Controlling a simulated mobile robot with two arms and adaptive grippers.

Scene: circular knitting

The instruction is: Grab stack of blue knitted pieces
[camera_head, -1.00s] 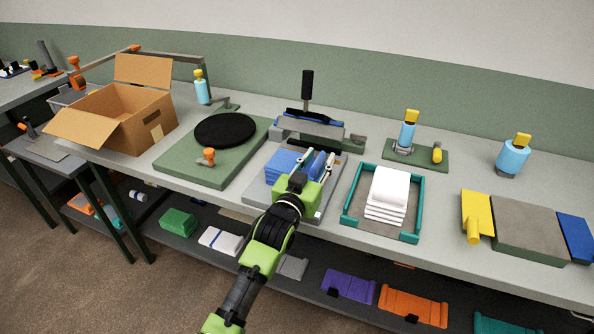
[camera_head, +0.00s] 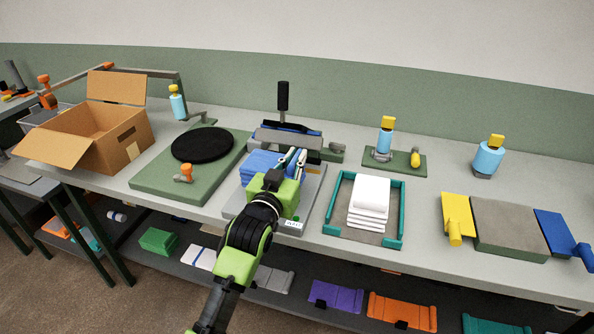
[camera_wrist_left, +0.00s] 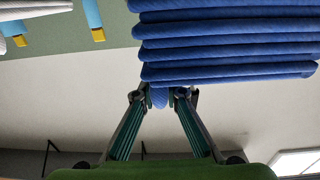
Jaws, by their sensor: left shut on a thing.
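The stack of blue knitted pieces (camera_head: 260,164) lies folded in layers on a light grey board (camera_head: 312,190) near the middle of the bench. My left gripper (camera_head: 293,160) is at the right side of the stack, and its arm hides part of the stack's front. In the left wrist view the layered blue stack (camera_wrist_left: 230,42) fills the upper right. There the left gripper's fingertips (camera_wrist_left: 158,96) are shut on a small blue part of it. I cannot tell whether the stack is off the board. My right gripper is not in view.
A teal-edged tray (camera_head: 331,205) with white folded pieces (camera_head: 369,203) stands to the right. A press with a black handle (camera_head: 283,97) stands behind. A green board with a black disc (camera_head: 202,144) and an open cardboard box (camera_head: 128,143) are to the left.

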